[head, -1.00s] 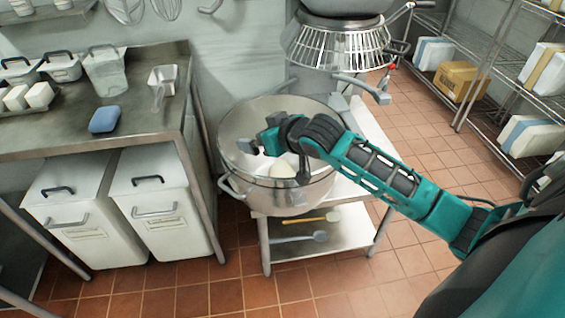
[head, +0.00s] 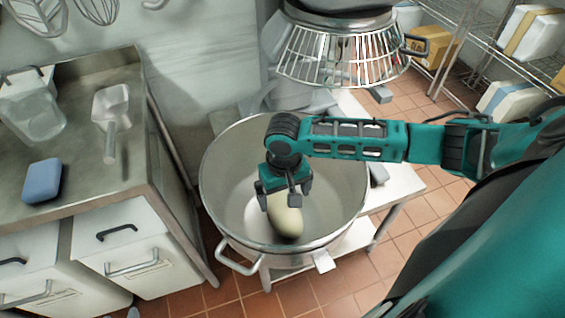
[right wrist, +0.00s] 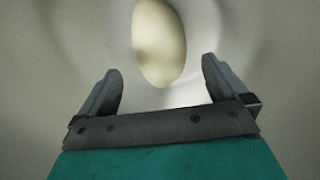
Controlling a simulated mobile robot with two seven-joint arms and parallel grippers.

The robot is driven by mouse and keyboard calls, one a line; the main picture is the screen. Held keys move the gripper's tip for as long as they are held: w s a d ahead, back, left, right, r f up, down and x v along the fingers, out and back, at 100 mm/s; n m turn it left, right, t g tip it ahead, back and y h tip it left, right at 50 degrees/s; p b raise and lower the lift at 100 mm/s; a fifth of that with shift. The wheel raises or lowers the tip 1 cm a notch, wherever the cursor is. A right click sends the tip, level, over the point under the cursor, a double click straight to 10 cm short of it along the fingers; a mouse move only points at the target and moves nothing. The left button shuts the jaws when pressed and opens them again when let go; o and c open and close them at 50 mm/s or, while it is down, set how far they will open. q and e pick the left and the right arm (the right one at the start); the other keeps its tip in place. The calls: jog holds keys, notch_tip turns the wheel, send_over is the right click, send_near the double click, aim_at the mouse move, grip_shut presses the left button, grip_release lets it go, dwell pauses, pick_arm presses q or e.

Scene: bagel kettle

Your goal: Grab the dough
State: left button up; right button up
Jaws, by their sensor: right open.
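The dough (head: 287,222) is a pale, smooth, oval lump at the bottom of the large metal bowl (head: 228,160). My right gripper (head: 282,204) reaches down into the bowl, pointing at the dough and partly covering it in the head view. In the right wrist view the fingers (right wrist: 160,85) are spread and empty. The dough (right wrist: 159,42) lies beyond the fingertips, roughly centred between them. My left gripper is not in view.
The bowl stands on a white stand (head: 407,182), below a mixer with a wire guard (head: 340,58). A steel counter (head: 150,150) at left holds a blue sponge (head: 42,181) and a metal scoop (head: 110,112). White bins (head: 125,240) stand under it.

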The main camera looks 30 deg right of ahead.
aim_at(284, 207)
notch_tip(284, 207, down, 4)
jog(key=shift+s+f, duration=0.1)
jog(key=shift+f, duration=0.1)
notch_tip(284, 207, down, 6)
jog(key=shift+r+b, duration=0.1)
jog(key=shift+b, duration=0.55)
jog(key=shift+c, duration=1.2)
jog(key=c, duration=1.2)
jog(key=shift+w+r, duration=0.1)
jog(key=shift+w, duration=0.1)
jog(key=shift+c, duration=0.3)
